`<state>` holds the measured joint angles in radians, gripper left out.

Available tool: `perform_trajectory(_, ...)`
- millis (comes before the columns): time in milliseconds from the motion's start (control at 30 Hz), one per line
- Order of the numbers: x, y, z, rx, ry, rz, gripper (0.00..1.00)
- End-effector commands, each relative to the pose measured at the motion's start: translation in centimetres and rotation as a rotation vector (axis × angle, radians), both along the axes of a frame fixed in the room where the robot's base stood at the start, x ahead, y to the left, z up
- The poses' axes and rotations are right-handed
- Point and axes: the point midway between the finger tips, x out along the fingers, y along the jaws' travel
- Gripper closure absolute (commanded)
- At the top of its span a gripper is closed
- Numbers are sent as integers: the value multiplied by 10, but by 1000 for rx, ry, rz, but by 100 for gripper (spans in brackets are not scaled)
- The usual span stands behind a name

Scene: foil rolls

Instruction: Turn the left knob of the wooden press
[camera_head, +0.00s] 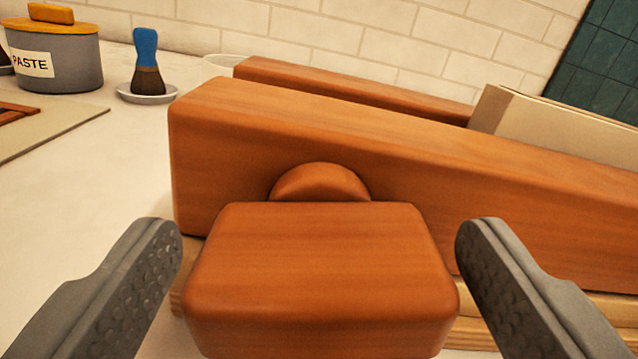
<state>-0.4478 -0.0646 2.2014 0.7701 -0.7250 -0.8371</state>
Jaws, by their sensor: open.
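The wooden press (420,150) is a long reddish-brown beam running across the view, with a second beam (350,88) behind it. Its knob (320,270) is a rounded wooden block in front of the beam's left part, with a rounded boss (320,184) showing behind it. My gripper (318,245) is open, with one grey finger on each side of the knob. A gap shows between each finger and the knob, so neither appears to touch it. The other end of the press is out of view.
A grey paste pot (65,65) with a yellow lid stands at the back left. A blue-handled brush (146,60) stands on a small dish (147,97). A pale board (30,140) lies at the left. Pale sheets or boards (560,125) stand behind the front beam at the right.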

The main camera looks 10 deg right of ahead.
Motion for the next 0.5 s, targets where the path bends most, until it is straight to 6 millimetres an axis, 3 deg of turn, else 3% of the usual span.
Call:
perform_trajectory(200, 11, -1, 0, -1, 0, 0, 18)
perform_trajectory(467, 12, -1, 0, -1, 0, 0, 18)
perform_trajectory(500, 12, -1, 0, -1, 0, 0, 26)
